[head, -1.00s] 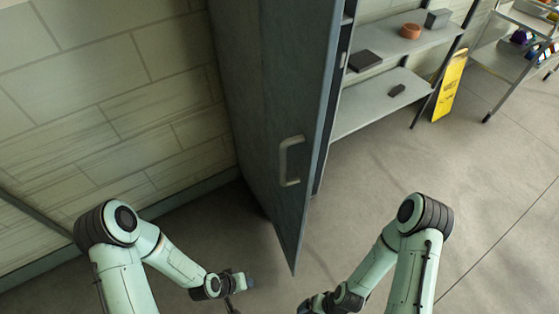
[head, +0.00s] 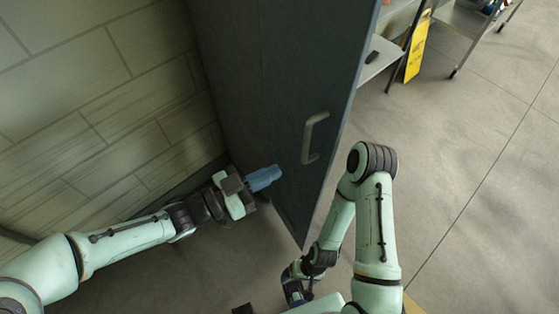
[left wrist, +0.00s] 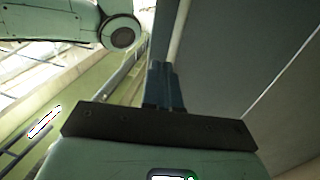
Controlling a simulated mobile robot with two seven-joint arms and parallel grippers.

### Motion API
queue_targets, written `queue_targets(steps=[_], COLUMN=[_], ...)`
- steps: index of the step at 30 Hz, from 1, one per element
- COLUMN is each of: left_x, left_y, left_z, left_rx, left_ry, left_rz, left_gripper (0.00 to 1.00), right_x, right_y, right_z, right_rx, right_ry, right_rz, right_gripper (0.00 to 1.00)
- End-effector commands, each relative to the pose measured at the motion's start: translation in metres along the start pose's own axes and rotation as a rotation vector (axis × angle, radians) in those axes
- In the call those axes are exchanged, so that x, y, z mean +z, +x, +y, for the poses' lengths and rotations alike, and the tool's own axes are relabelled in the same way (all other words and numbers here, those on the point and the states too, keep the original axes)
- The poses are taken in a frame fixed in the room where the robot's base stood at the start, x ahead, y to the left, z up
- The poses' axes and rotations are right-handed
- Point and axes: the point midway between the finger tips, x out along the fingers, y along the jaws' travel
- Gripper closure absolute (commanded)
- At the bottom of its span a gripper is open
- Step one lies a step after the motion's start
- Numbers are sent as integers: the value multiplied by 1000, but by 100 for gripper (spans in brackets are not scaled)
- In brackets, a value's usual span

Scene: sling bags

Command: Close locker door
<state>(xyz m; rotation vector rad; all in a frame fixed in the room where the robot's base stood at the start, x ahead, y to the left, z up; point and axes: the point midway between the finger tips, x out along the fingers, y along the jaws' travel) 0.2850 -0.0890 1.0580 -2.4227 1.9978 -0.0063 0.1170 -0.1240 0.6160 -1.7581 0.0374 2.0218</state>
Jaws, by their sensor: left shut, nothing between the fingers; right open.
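The dark grey locker door (head: 285,70) stands tall in the middle of the head view, swung out with its free edge toward the right. Its pale handle (head: 313,138) is on the face turned to me. My left gripper (head: 277,173) is shut and empty, its blue fingers pointing at the door face left of and below the handle. I cannot tell whether they touch it. In the left wrist view the shut fingers (left wrist: 164,85) point along a grey panel (left wrist: 235,60). My right gripper (head: 302,294) is low, below the door's bottom corner, and partly hidden.
A pale block wall (head: 90,90) is on the left. Beyond the door are a grey shelf (head: 381,58), a yellow sign (head: 416,48) and a metal cart (head: 462,22). The floor on the right (head: 470,160) is clear.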

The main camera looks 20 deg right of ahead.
Motion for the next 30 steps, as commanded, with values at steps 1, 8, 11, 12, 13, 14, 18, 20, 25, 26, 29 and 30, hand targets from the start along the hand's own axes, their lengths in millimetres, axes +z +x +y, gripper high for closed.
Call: queue_targets(steps=[1,8,11,12,13,14,18,20,25,26,29,30], left_x=[0,1,1,1,1,1,0,0,1,1,1,1], left_y=[9,58,79,87,92,97,116,121,128,128,128,128], left_z=[1,1,1,1,1,0,0,-1,-1,-1,-1,-1], left_rx=[4,3,3,2,3,1,-1,-2,-4,-4,-4,-4], left_ry=[-3,-5,-4,-6,-5,-4,-3,-3,-2,-2,-2,-2], left_rz=[1,2,2,0,1,0,0,-1,-2,-2,-2,-2], left_gripper=[100,100,100,100,100,100,100,100,100,100,100,100], right_x=[0,1,2,2,2,1,1,0,0,0,0,0], right_y=[1,4,4,4,4,3,2,1,1,1,1,1], right_z=[1,2,2,2,2,2,1,1,0,0,0,0], right_rx=[0,1,1,1,1,1,0,0,0,0,0,0], right_ry=[1,1,1,1,1,1,0,0,0,0,0,0], right_rz=[-1,-2,-3,-3,-3,-2,-1,-1,-1,-1,-1,-1], right_gripper=[7,7,7,7,7,7,7,7,7,7,7,7])
